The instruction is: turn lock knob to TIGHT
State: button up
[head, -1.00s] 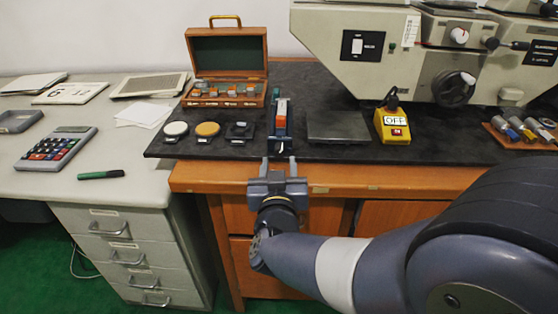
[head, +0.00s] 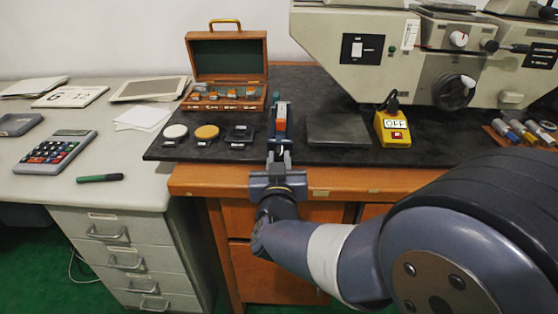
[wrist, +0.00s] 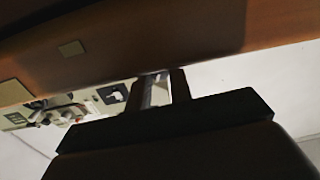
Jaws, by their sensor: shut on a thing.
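A narrow dark blue device (head: 282,108) with an orange block stands at the front of the dark mat, its front end at the desk edge. My gripper (head: 279,157) is at that front end, its two fingers close together. In the wrist view, my gripper (wrist: 158,82) has a pale metallic piece (wrist: 158,92) between its fingers. This fits the lock knob at the front of the device, but the fingers hide most of it. I cannot read any TIGHT mark or the knob's angle.
Three small round or square pieces (head: 207,132) lie left of the device. An open wooden case (head: 227,91) stands behind them. A grey plate (head: 338,131) and a yellow OFF switch box (head: 392,127) are to the right, below a large beige machine (head: 375,45).

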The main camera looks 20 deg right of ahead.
grip_shut()
jog(key=shift+f+m+b, duration=0.2)
jog(key=shift+m+b, duration=0.65)
jog(key=shift+m, duration=0.05)
jog(key=shift+m+b, duration=0.65)
jog(key=shift+m, duration=0.35)
jog(key=shift+r+m, duration=0.2)
jog(key=shift+m, duration=0.2)
jog(key=o, duration=0.7)
grip_release()
jog(key=shift+s, duration=0.15)
jog(key=p+v, duration=0.3)
jog(key=v, duration=0.7)
jog(key=shift+s, duration=0.25)
